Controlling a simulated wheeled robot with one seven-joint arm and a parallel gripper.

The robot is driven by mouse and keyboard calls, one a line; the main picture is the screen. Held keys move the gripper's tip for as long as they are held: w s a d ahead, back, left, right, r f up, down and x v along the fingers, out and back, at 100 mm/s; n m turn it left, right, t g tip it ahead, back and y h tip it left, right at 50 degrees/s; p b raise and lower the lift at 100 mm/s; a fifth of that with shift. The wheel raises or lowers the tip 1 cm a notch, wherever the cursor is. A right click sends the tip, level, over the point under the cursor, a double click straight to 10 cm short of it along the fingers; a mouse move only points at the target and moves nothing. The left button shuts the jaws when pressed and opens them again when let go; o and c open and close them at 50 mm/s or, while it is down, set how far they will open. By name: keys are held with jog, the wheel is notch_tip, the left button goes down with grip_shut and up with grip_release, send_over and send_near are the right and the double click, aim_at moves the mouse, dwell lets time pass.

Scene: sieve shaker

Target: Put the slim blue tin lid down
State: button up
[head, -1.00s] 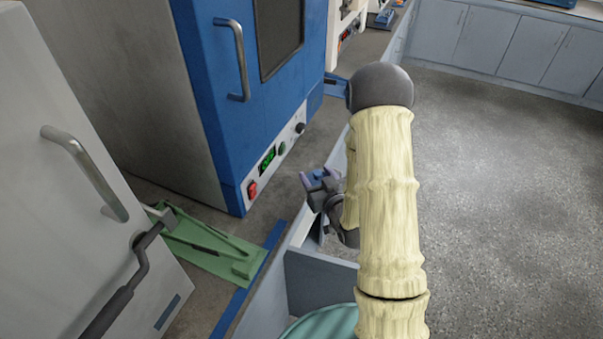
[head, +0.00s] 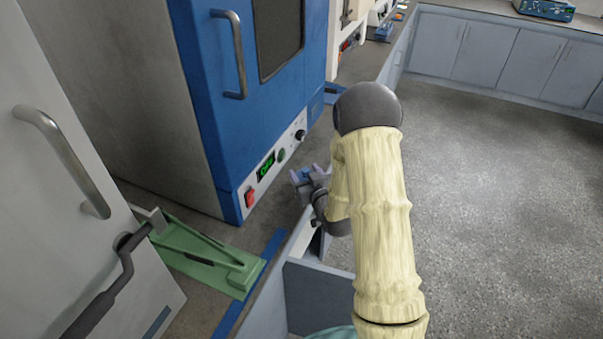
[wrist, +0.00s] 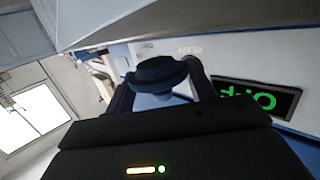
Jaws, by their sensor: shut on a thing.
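My gripper (head: 306,178) is shut on the slim blue tin lid (head: 309,175), which shows only as a small blue patch between the fingers. It is held over the bench's front edge, in front of the blue oven's control panel. In the wrist view, a pale blue piece (wrist: 156,101) shows between the dark fingers.
The blue oven (head: 213,120) stands close behind my gripper, its green display (head: 265,167) lit. A green stand (head: 205,255) lies on the bench to the left, beside a white cabinet door (head: 60,200). An open drawer (head: 318,290) is below. The floor at right is clear.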

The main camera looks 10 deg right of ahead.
aim_at(301, 173)
jog(key=w, duration=0.1)
jog(key=w+f, duration=0.2)
jog(key=shift+w+a+f, duration=0.1)
jog(key=shift+a+f, duration=0.1)
jog(key=shift+a, duration=0.1)
jog(key=shift+f, duration=0.1)
jog(key=o, duration=1)
